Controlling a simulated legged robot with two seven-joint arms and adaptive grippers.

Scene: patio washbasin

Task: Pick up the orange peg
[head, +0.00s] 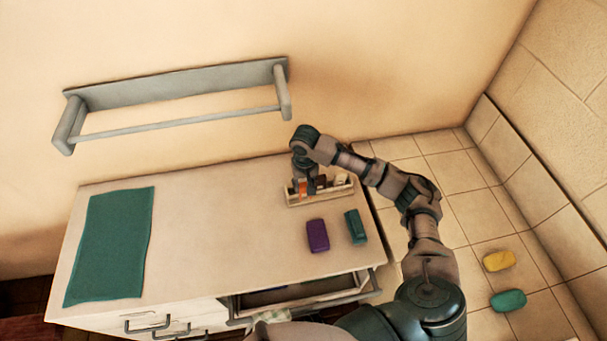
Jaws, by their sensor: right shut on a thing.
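The orange peg (303,187) is a small bit of orange in the pale wooden holder (321,196) near the back right of the countertop. My right gripper (308,184) reaches down into the holder from above and is shut on the orange peg. Its fingers hide much of the peg, and I cannot tell whether the peg is clear of the holder. Other small pieces, dark and pale, stand in the holder to the right of the fingers. My left gripper is not in view.
A purple block (317,236) and a dark green block (355,226) lie in front of the holder. A green cloth (110,245) covers the counter's left end. The drawer (300,294) is open in front. A rail (180,118) hangs above. The counter's middle is clear.

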